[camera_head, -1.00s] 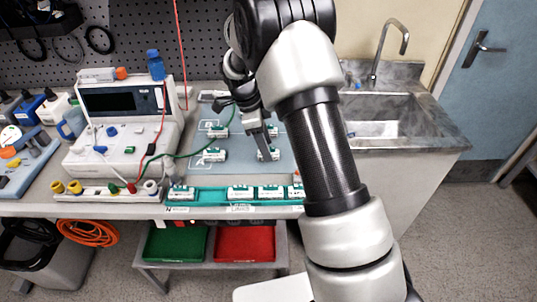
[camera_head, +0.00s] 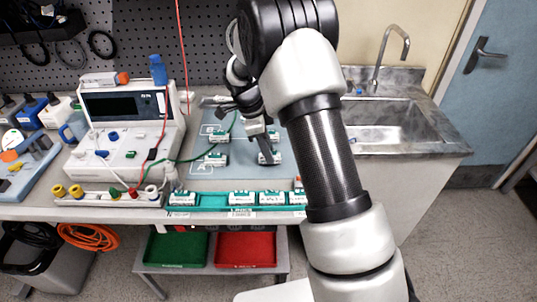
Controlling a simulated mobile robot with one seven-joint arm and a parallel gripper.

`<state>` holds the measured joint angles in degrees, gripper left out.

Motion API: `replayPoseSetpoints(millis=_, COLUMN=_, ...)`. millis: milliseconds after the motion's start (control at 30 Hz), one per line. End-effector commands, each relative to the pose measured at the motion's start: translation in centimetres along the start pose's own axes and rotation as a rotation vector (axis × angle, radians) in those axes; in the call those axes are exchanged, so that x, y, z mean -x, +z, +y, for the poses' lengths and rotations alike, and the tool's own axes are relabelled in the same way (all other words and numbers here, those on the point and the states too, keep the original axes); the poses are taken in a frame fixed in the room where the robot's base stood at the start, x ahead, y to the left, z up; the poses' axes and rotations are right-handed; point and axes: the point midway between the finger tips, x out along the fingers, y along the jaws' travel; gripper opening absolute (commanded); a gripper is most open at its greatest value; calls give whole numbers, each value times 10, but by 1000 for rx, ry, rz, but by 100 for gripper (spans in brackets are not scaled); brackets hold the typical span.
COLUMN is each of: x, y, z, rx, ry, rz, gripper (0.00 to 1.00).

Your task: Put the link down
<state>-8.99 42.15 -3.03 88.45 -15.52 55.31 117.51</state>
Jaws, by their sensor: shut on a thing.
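My gripper (camera_head: 267,158) is at the right part of the blue-grey mat (camera_head: 241,178), pointing down and shut on a white and green link (camera_head: 275,158). The fingers cover part of the link. It is at or very near the mat surface; I cannot tell whether it touches. Two similar white and green links lie to the left on the mat, one farther back (camera_head: 219,136) and one nearer (camera_head: 216,159). A teal tray labelled LINKS (camera_head: 214,208) at the bench's front edge holds several more.
A white bench instrument (camera_head: 118,163) with a green lead and a red lead stands left of the mat. A sink (camera_head: 390,121) is at the right. A green bin (camera_head: 176,250) and a red bin (camera_head: 245,250) sit on a lower shelf.

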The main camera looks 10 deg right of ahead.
Motion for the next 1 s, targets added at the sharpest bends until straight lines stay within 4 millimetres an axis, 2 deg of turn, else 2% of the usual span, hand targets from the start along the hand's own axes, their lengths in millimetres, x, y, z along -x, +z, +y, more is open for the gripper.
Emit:
replayPoseSetpoints(millis=333, x=67, y=-18, z=-1, rx=0, ry=-4, rz=-1, gripper=4)
replayPoseSetpoints(millis=500, x=84, y=-23, z=0, rx=2, ry=-2, rz=0, gripper=4)
replayPoseSetpoints(millis=667, x=87, y=-27, z=3, rx=58, ry=-15, rz=0, gripper=4)
replayPoseSetpoints(millis=767, x=85, y=-31, z=10, rx=187, ry=-50, rz=0, gripper=4)
replayPoseSetpoints(millis=1000, x=76, y=-43, z=42, rx=743, ry=-205, rz=-1, gripper=4)
